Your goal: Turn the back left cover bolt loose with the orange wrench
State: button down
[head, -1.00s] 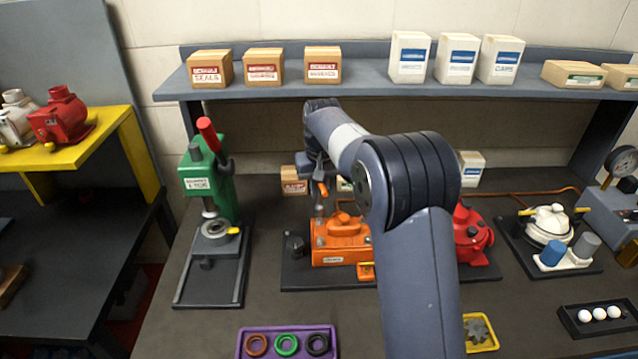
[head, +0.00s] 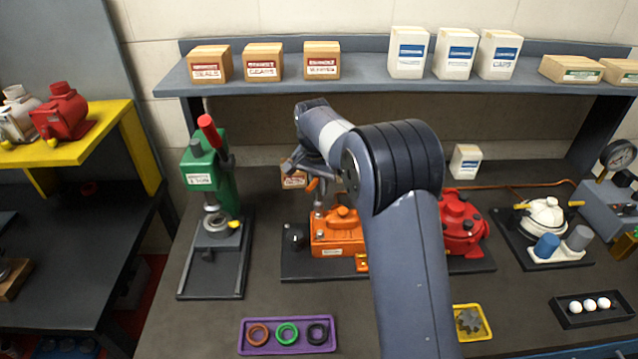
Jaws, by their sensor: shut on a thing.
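The orange motor housing (head: 336,240) stands on a dark base plate (head: 300,273) in the middle of the bench, partly hidden behind my arm. My gripper (head: 314,184) is above the back left of the housing and is shut on the orange wrench (head: 312,185), of which only a short orange part shows. A grey shaft runs down from the gripper area to the back left corner of the housing. The back left cover bolt is hidden there, so I cannot tell whether the wrench sits on it.
A green press (head: 209,200) stands to the left and a red motor (head: 462,228) to the right. A purple tray (head: 288,350) with rings and a yellow tray (head: 484,334) with a gear lie in front. A shelf (head: 370,74) with boxes spans the back.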

jog(key=shift+f, duration=0.1)
dwell(0.3)
jog(key=shift+f+b, duration=0.75)
jog(key=shift+f, duration=0.35)
